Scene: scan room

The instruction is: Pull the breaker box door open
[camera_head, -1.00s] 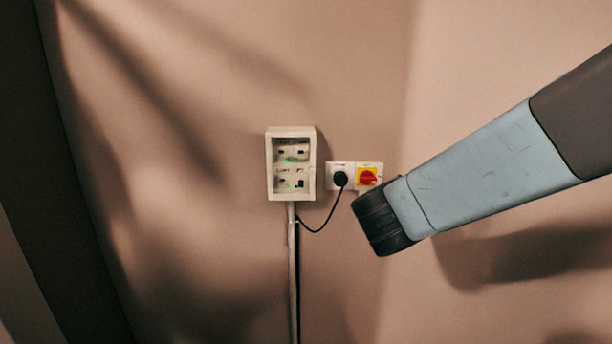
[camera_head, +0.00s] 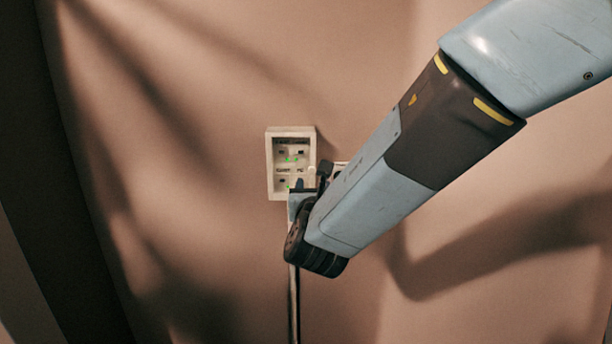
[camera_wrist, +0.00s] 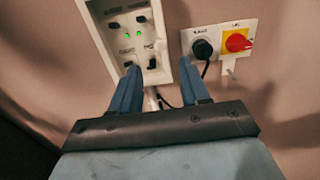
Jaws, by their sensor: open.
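The breaker box (camera_head: 291,158) is a pale, upright box on the wall, with dark switches and green marks inside its frame. It fills the upper left of the wrist view (camera_wrist: 128,38). I cannot tell where its door's edge or grip is. My gripper (camera_wrist: 158,66) is open and empty, its two blue fingers pointing up at the box. The left fingertip overlaps the box's lower part; the right one is right of the box, below the socket. I cannot tell whether either touches. In the head view my arm hides the box's lower right corner.
A white socket plate with a black plug (camera_wrist: 203,49) is right of the box, and a red and yellow rotary switch (camera_wrist: 238,41) is beyond it. A black cable hangs from the plug. A pipe (camera_head: 293,300) runs down below the box. The wall left of the box is clear.

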